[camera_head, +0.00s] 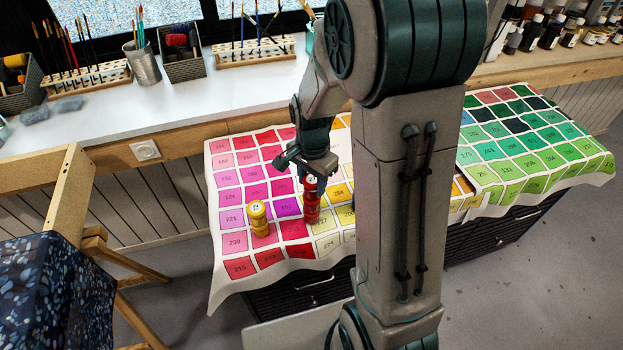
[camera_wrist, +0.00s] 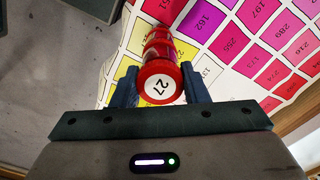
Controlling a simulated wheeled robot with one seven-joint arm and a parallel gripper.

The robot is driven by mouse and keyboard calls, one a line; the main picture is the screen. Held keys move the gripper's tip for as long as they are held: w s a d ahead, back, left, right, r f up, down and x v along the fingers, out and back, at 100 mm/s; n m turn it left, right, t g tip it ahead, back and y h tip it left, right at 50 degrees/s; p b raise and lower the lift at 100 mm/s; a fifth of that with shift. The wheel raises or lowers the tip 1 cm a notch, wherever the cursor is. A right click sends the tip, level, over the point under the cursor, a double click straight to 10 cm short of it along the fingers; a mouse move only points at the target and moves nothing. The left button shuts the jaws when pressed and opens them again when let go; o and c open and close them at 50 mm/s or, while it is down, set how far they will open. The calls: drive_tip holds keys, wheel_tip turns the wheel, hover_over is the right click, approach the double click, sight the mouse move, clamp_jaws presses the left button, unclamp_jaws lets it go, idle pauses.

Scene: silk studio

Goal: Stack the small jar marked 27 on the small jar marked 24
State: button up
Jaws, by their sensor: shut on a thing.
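The small jar marked 27 is red with a white round label; its top faces the wrist camera (camera_wrist: 158,86). My gripper (camera_wrist: 160,82) is shut on it, one finger on each side. In the head view the jar (camera_head: 311,182) is at the top of a red column on the colour-chart cloth, below my gripper (camera_head: 306,168). More red (camera_wrist: 157,42) shows beyond the label; I cannot tell whether it is a separate jar beneath. A yellow jar or short stack (camera_head: 259,222) stands upright to the left, apart, its label too small to read surely. No label 24 is legible.
The numbered colour-chart cloth (camera_head: 228,198) covers a dark cabinet; it is clear around the jars. A white counter (camera_head: 185,100) with brush racks (camera_head: 90,80) and a metal brush cup (camera_head: 143,64) lies behind. A wooden-framed speckled seat (camera_head: 55,290) stands at left.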

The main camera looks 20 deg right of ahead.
sight(312, 179)
drive_tip(key=shift+f, duration=0.2)
drive_tip(key=o, duration=1.1)
wheel_tip(312, 179, up, 14)
drive_tip(key=shift+f, duration=0.1)
